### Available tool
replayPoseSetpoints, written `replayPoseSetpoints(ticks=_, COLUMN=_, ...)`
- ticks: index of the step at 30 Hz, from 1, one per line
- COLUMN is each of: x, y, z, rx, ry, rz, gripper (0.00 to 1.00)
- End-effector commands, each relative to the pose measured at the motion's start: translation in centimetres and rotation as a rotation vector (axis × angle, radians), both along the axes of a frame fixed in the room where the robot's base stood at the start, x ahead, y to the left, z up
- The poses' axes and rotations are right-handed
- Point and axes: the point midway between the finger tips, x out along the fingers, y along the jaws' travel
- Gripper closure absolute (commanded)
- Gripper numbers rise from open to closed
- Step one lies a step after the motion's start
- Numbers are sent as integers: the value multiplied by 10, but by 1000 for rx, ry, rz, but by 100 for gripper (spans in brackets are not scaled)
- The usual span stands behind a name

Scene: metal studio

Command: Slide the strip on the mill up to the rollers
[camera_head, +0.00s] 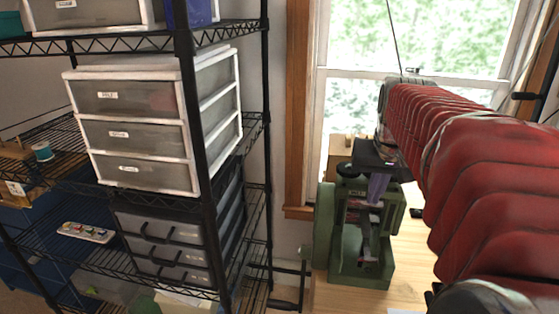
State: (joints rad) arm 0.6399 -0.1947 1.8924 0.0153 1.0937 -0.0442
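The green mill (324,235) stands on the wooden bench below the window, with a dark round part at its upper left and a crank-like handle at its lower left. My gripper (375,203) points down over the mill from the end of my red-sleeved arm. Its dark body and pale purple finger part show, but I cannot tell whether its fingers are apart or together. Greyish and reddish parts show inside the mill's frame below my gripper. I cannot tell the strip from the rollers there, or whether my gripper touches either.
A black wire shelf rack (190,130) with white drawer units (140,135) stands close on the left. A cardboard box (347,148) is behind the mill. The light wooden bench top (408,262) is mostly bare right of the mill; my arm covers the right side.

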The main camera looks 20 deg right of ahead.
Motion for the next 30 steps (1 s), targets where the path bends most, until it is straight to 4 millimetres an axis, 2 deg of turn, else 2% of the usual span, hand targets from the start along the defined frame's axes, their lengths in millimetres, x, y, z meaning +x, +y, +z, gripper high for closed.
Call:
replayPoseSetpoints(ticks=15, x=-1, y=1, z=-65, rx=1, ry=2, rz=0, gripper=100)
replayPoseSetpoints(ticks=30, x=0, y=0, z=-70, rx=1, ry=1, rz=0, gripper=100)
